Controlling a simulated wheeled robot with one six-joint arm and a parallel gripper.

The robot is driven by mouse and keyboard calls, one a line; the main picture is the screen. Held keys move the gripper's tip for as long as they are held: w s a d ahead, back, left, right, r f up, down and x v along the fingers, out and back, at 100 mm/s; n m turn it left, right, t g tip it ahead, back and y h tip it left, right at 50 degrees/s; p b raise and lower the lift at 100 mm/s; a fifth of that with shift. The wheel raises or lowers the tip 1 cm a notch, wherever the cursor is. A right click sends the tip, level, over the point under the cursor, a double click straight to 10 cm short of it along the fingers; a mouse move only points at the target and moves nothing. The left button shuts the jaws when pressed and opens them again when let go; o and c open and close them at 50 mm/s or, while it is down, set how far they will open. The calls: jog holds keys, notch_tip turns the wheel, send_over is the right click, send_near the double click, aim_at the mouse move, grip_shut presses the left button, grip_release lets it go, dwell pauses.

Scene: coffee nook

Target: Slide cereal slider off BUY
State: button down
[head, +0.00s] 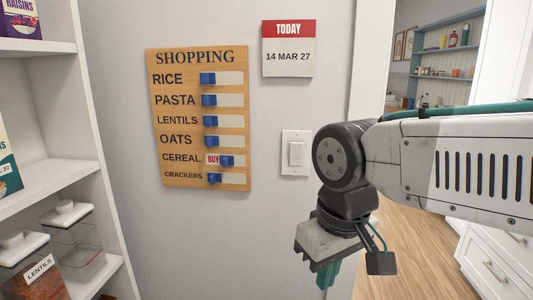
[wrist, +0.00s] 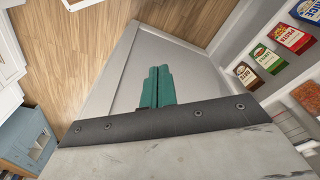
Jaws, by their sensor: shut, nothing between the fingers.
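The wooden shopping board (head: 202,178) hangs on the wall left of my arm in the head view. Its blue cereal slider (head: 227,160) sits to the right of its slot's left end, and a red BUY label (head: 212,159) shows to its left. The other blue sliders sit at the left of their slots, with no BUY showing. My gripper (head: 326,276) is shut and empty, to the right of the board and lower than it, apart from it. Its teal fingers are together in the wrist view (wrist: 157,87). The board is not in the wrist view.
A light switch (head: 295,153) is on the wall between the board and my arm. A calendar (head: 288,48) hangs above it. White shelves with jars (head: 65,215) stand at the left. A doorway opens at the right, over a wooden floor (head: 400,235).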

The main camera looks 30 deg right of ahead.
jog(key=m+t+y, duration=0.2)
jog(key=m+t, duration=0.4)
send_near(236, 157)
jog(key=s+d+r, duration=0.1)
jog(key=s+d, duration=0.1)
jog(key=s, duration=0.3)
jog(key=shift+w+d+r, duration=0.1)
jog(key=shift+r, duration=0.1)
jog(key=shift+f, duration=0.1)
jog(key=x, duration=1)
jog(key=shift+f, duration=0.2)
jog(key=shift+w+a+r, duration=0.1)
jog(key=shift+w+a, duration=0.25)
jog(key=shift+a, duration=0.25)
jog(key=shift+w+a+r, duration=0.1)
jog(key=shift+w+a, duration=0.2)
jog(key=shift+a, duration=0.3)
jog(key=shift+w+a, duration=0.35)
jog(key=shift+a, duration=0.05)
